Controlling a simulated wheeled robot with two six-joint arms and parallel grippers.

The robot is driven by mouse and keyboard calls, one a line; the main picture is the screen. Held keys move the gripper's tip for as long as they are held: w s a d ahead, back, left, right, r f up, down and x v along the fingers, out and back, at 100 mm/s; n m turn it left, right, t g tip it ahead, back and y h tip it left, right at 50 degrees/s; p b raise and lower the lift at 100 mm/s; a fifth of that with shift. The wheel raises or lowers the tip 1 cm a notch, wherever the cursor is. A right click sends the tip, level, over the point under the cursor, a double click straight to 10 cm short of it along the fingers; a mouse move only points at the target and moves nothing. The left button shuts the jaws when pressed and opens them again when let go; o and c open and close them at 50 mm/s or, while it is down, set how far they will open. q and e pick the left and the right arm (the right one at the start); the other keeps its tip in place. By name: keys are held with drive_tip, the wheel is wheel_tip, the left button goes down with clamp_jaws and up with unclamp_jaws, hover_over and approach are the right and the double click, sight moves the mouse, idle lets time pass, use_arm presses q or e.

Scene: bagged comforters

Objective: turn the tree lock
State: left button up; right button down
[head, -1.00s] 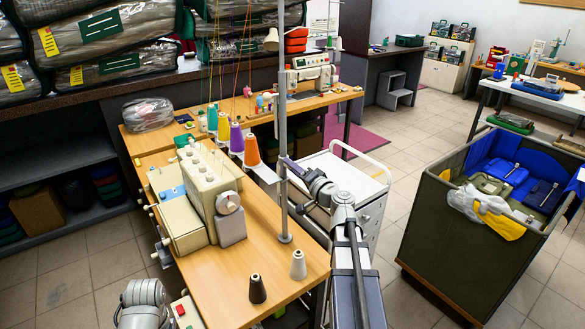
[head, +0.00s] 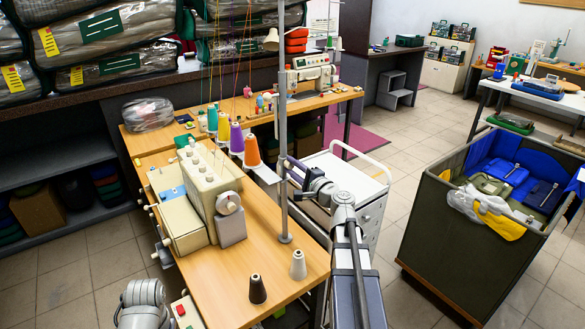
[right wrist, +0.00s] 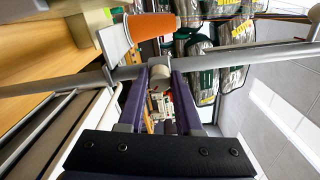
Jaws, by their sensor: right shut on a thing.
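The thread tree is a grey upright pole (head: 283,105) rising from the sewing table beside the cream machine (head: 205,190). My right gripper (head: 287,166) reaches the pole from the right at about mid-height. In the right wrist view the pole (right wrist: 232,58) crosses the picture behind the fingertips. There my right gripper (right wrist: 162,82) has its purple fingers on either side of a small pale lock knob (right wrist: 160,74) at the pole, and is shut on it. The knob is hidden in the head view. Part of my left arm shows at the bottom left; its gripper is out of view.
Purple (head: 236,138) and orange (head: 252,150) thread cones stand close by the pole. A white drawer cart (head: 345,175) and a green bin (head: 475,240) stand to the right.

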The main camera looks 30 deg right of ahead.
drive_tip(key=shift+m, duration=0.3)
drive_tip(key=c, duration=0.6)
unclamp_jaws()
drive_tip(key=shift+s, duration=0.1)
drive_tip(key=s, duration=0.7)
drive_tip(key=shift+s+d, duration=0.3)
drive_tip(key=shift+d, duration=0.05)
